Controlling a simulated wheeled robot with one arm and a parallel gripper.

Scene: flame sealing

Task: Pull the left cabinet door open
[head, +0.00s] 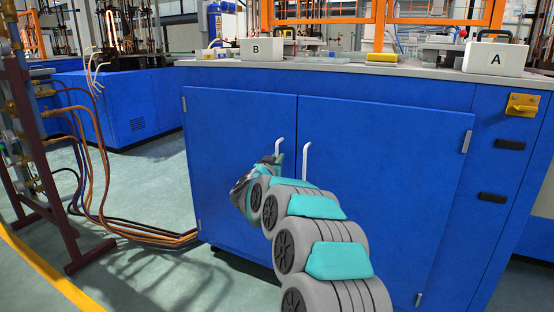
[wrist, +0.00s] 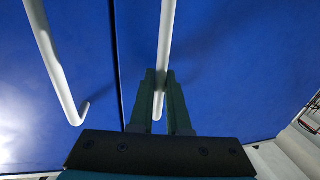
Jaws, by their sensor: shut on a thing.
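The left cabinet door (head: 225,140) is a blue panel, flush with the cabinet front as far as I can tell. Its white bar handle (head: 279,147) stands near the seam with the right door. My gripper (head: 273,160) is at this handle, and my arm hides the handle's lower part in the head view. In the wrist view my gripper (wrist: 161,78) is shut on the left door handle (wrist: 166,35), one dark finger on each side of the bar near its end. The right door handle (wrist: 55,60) is at left there, apart from the fingers.
The right door (head: 400,170) with its own white handle (head: 305,160) is beside it, closed. Boxes B (head: 261,49) and A (head: 496,58) stand on the countertop. Hoses (head: 100,190) and a dark red rack (head: 40,150) are at left. Green floor (head: 150,200) lies between.

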